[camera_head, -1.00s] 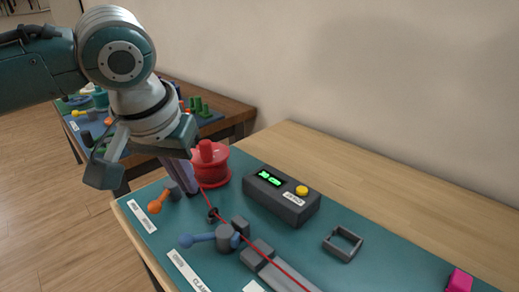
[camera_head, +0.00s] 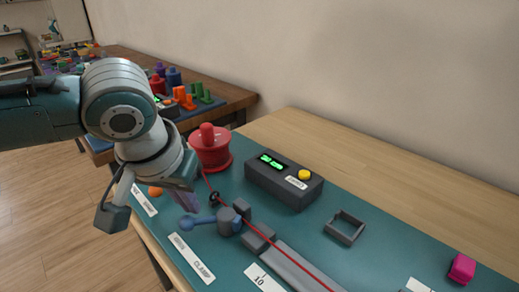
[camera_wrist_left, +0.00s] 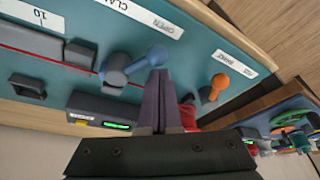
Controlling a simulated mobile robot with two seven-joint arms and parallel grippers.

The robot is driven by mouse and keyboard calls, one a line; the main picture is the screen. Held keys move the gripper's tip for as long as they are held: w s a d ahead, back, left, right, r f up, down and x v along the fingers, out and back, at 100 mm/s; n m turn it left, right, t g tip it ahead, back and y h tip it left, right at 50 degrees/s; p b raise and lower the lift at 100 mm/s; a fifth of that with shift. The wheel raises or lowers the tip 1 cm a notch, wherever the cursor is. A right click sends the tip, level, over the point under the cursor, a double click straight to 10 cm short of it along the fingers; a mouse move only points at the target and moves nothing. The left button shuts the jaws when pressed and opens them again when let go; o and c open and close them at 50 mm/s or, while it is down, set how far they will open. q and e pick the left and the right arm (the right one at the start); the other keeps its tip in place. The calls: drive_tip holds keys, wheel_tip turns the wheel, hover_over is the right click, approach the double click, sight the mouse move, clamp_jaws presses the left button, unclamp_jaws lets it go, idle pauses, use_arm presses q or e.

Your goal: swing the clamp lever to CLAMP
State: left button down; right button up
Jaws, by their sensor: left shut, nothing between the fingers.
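The clamp lever (camera_head: 200,224) is a blue arm with a ball knob on a grey pivot. It points left in the head view, toward the OPEN end of its label plate (camera_head: 190,259); the CLAMP end is lower right. The knob also shows in the left wrist view (camera_wrist_left: 158,55), beside the word OPEN. My left gripper (camera_head: 188,203) is shut and empty, fingers pointing down just behind the knob. In the left wrist view its fingertips (camera_wrist_left: 159,73) appear very close to the knob; I cannot tell whether they touch. My right gripper is not in view.
An orange-knobbed lever (camera_head: 155,191) is partly hidden behind my left gripper. A red spool (camera_head: 210,150) feeds a red cord (camera_head: 290,267) past the clamp. A dark box (camera_head: 283,182) with green display and yellow button stands behind. A square frame (camera_head: 343,228) lies right.

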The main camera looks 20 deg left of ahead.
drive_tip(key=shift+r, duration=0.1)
use_arm(q)
drive_tip(key=shift+s+d+r+n+p, duration=0.15)
drive_tip(key=shift+n+p, duration=0.25)
drive_tip(key=shift+p, duration=0.25)
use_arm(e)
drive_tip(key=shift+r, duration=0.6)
use_arm(q)
drive_tip(key=shift+s, duration=0.1)
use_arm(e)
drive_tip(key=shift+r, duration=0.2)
